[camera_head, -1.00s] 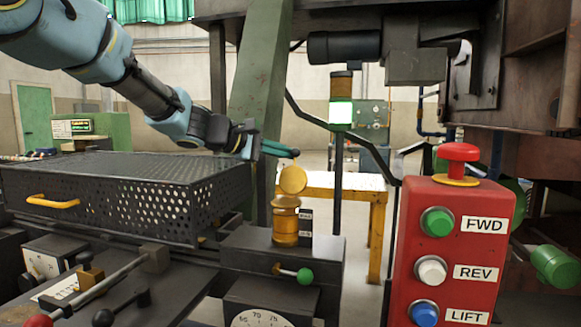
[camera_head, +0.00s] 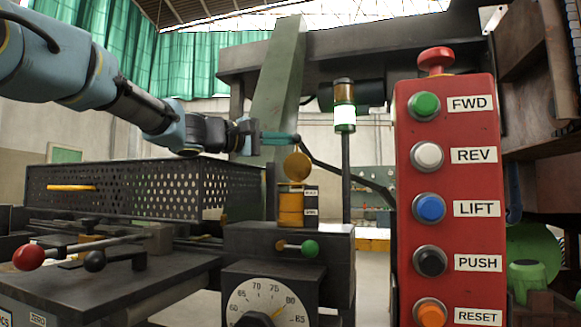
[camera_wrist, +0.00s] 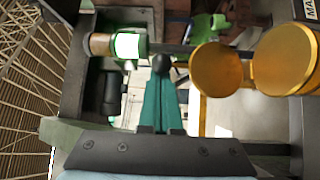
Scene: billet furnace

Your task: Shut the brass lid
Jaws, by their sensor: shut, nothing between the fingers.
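The brass lid (camera_head: 297,166) is a round disc standing raised on edge above its brass cup (camera_head: 291,208), so it is open. The cup stands on a dark machine block. In the wrist view the lid (camera_wrist: 217,68) is left of the cup (camera_wrist: 285,60), joined at a narrow neck. My gripper (camera_head: 296,138) has its teal fingers together and empty, with the tips at the lid's upper edge in the head view. In the wrist view the fingertips (camera_wrist: 165,68) are left of the lid with a small gap; whether they touch is hard to tell.
A perforated black box (camera_head: 140,188) with a yellow handle is left of the cup. A red button panel (camera_head: 447,200) rises at the right. A green-knobbed lever (camera_head: 308,248) and a dial (camera_head: 265,303) are below the cup. A lamp post (camera_head: 344,118) stands behind.

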